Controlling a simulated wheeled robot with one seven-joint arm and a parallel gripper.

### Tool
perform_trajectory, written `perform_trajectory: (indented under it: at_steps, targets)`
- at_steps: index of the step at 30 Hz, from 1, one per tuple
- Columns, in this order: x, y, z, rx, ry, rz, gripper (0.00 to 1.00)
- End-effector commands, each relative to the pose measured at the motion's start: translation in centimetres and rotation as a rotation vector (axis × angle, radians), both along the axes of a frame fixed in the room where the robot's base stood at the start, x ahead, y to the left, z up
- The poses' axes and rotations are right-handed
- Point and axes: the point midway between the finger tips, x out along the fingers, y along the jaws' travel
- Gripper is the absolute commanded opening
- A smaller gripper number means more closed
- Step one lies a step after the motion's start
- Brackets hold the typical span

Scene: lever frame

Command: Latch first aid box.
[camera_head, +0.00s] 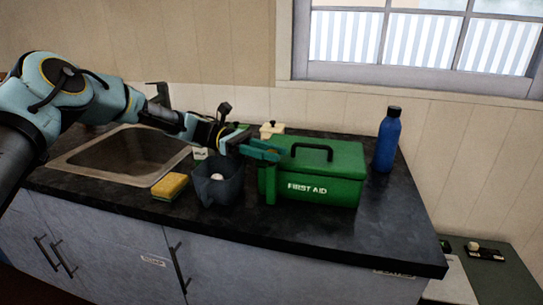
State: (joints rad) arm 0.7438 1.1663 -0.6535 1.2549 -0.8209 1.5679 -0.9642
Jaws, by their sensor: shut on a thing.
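The green first aid box (325,178) stands on the dark counter, with its lid down and a black handle on top. White lettering reads FIRST AID on its front. An upright green latch piece (270,187) shows at the box's left front. My gripper (264,152) reaches in from the left at the box's upper left corner. Its teal fingers are shut at the top of the latch piece. The fingers hide the exact contact and part of the lid's left edge.
A dark grey jug (217,182) with something white inside stands close left of the box, below my arm. A yellow sponge (170,186) lies beside the sink (78,165). A blue bottle (387,140) stands right of the box. The counter's front right (400,225) is clear.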

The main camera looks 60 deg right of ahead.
Motion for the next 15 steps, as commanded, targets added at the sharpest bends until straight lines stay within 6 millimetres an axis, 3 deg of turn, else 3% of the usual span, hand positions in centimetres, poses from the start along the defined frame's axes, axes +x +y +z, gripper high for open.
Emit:
perform_trajectory:
  at_steps: [15]
  targets:
    - [-0.06, -0.05, -0.05, -0.001, 0.003, -0.336, 0.00]
